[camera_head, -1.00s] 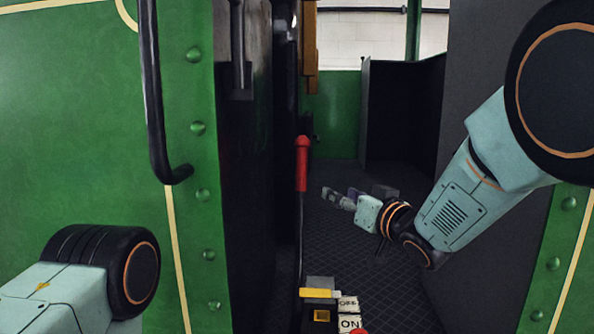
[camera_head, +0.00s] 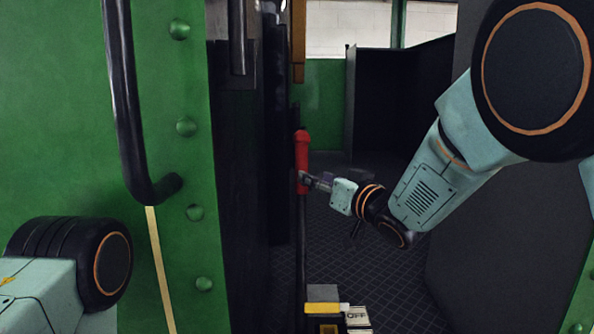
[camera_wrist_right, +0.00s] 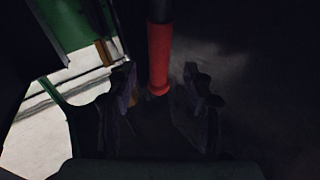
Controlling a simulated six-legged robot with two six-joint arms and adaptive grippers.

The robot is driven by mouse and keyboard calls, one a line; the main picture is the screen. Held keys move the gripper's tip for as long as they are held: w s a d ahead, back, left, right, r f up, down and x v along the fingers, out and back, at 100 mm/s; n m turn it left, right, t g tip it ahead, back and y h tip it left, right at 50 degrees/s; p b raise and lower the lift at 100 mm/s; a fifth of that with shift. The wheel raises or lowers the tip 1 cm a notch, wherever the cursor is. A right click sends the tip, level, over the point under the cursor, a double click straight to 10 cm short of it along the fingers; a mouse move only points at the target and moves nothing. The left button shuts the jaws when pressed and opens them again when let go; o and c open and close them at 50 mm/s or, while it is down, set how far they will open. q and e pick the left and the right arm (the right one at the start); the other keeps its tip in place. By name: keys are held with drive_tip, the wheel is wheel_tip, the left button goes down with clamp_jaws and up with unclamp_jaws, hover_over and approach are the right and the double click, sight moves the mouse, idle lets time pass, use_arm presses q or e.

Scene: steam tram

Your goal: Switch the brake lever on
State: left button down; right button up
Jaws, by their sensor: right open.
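The brake lever has a red handle (camera_head: 302,152) on a thin dark upright rod (camera_head: 301,235) in the middle of the head view. The lever stands nearly upright. My right gripper (camera_head: 306,180) is at the lower part of the red handle, coming from the right. In the right wrist view the red handle (camera_wrist_right: 159,60) lies between the two spread fingers of my open right gripper (camera_wrist_right: 160,110), and no clear grip on it shows. My left arm comes in at the lower left of the head view, but its gripper is out of view.
At the lever's foot are a yellow piece (camera_head: 322,308) and a white label plate reading OFF (camera_head: 356,316). A green riveted panel (camera_head: 185,230) with a black handrail (camera_head: 128,120) stands at left. Dark panels (camera_head: 395,105) stand behind on the right, over a patterned floor.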

drive_tip(key=x, duration=0.4)
drive_tip(key=p+x, duration=0.1)
drive_tip(key=x, duration=0.1)
drive_tip(key=shift+w+d+f, duration=0.25)
drive_tip(key=shift+w+f, duration=0.05)
drive_tip(key=shift+w, duration=0.1)
drive_tip(key=shift+s+a+r, duration=0.15)
drive_tip(key=shift+a+r, duration=0.25)
drive_tip(key=shift+a, duration=0.35)
drive_tip(key=shift+w+d+f, duration=0.15)
drive_tip(key=shift+w+f, duration=0.15)
drive_tip(key=shift+w, duration=0.25)
drive_tip(key=shift+w+d+f, duration=0.1)
drive_tip(key=shift+c, duration=1.1)
drive_tip(key=shift+s+a+r, duration=0.25)
drive_tip(key=shift+s+r, duration=0.1)
drive_tip(key=shift+s, duration=0.15)
drive_tip(key=c, duration=0.4)
drive_tip(key=shift+w+d+f, duration=0.15)
drive_tip(key=shift+w+d, duration=0.05)
drive_tip(key=shift+w, duration=0.05)
drive_tip(key=c, duration=0.4)
drive_tip(key=shift+s+a, duration=0.1)
drive_tip(key=shift+a, duration=0.05)
clamp_jaws()
